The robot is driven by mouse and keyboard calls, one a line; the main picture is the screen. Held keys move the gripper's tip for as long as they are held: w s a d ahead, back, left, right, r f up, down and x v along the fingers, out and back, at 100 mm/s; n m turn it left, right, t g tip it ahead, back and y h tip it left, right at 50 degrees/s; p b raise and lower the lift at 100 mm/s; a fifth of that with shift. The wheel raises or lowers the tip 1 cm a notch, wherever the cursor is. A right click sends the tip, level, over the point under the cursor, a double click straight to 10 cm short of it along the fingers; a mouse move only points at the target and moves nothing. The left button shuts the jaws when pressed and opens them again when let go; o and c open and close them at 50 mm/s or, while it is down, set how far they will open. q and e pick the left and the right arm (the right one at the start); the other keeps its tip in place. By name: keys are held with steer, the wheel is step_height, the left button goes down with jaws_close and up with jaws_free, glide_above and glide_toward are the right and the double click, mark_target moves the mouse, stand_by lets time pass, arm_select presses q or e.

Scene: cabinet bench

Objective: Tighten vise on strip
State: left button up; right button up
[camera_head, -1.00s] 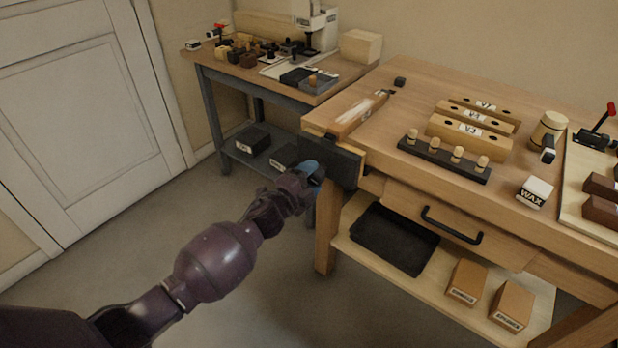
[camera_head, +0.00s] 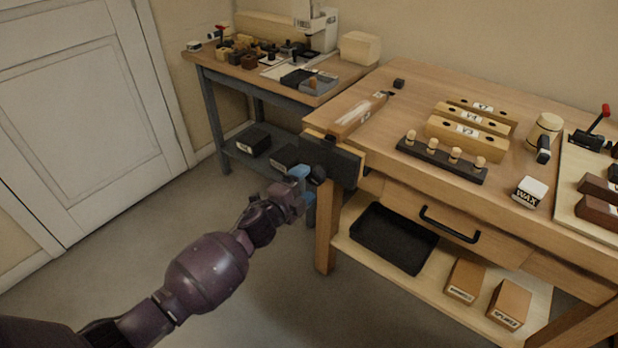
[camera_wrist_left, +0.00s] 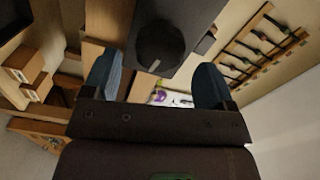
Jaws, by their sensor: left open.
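The vise (camera_head: 335,163) has a dark front jaw plate on the left end of the wooden bench. Its round dark knob (camera_wrist_left: 160,45) shows in the wrist view; in the head view it is partly hidden by my fingers. The strip (camera_head: 352,117), a pale wooden piece with a label, lies at the bench's left edge by the vise; I cannot tell how firmly it is gripped. My left gripper (camera_head: 304,190) has blue fingers, spread and empty, just in front of the knob. In the wrist view the fingers (camera_wrist_left: 155,82) stand on either side below the knob. My right gripper is out of view.
Labelled wooden blocks (camera_head: 466,138), a dark peg rack (camera_head: 440,163) and a wax box (camera_head: 530,192) stand on the bench. A drawer handle (camera_head: 450,225) projects from its front. A second table (camera_head: 230,70) stands behind. Open floor lies left.

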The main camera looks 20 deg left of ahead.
arm_select(q)
steer(key=p+v, duration=0.1)
steer(key=v, duration=0.2)
steer(key=shift+s+a, duration=0.15)
steer(key=shift+s, duration=0.25)
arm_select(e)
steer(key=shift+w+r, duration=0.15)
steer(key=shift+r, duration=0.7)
